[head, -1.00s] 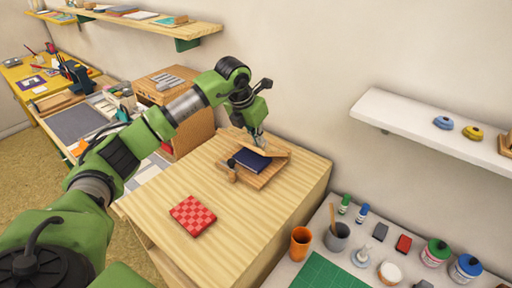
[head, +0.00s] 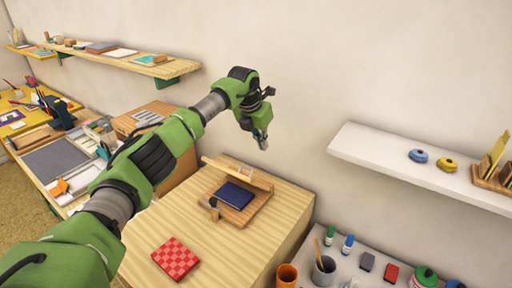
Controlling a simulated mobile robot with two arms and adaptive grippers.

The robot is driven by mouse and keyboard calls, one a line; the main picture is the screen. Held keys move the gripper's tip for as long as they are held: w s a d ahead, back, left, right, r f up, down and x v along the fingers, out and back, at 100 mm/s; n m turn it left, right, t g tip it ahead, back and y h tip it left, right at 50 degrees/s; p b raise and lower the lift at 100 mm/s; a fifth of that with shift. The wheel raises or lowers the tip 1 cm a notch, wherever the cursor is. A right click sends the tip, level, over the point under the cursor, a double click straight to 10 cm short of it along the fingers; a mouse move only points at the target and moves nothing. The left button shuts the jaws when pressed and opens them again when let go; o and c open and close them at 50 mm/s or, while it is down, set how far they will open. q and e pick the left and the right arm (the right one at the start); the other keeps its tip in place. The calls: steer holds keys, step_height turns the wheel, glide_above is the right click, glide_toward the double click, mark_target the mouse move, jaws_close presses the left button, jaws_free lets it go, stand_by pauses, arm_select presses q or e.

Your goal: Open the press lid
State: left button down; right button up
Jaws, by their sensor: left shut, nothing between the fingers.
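The wooden press (head: 262,201) sits on the light wood cabinet top near the wall. Its lid (head: 238,172) is a wooden board standing raised and tilted along the back of the press. A dark blue book (head: 234,195) lies on the press base. My left gripper (head: 262,142) is shut and empty. It hangs in the air above and behind the press, apart from the lid. My right gripper is not in view.
A red checkered book (head: 175,258) lies on the cabinet top (head: 225,250) at the front left. A white wall shelf (head: 400,165) is at the right. An orange cup (head: 287,275) and several small bottles stand lower right. A wooden box (head: 130,120) stands behind my left arm.

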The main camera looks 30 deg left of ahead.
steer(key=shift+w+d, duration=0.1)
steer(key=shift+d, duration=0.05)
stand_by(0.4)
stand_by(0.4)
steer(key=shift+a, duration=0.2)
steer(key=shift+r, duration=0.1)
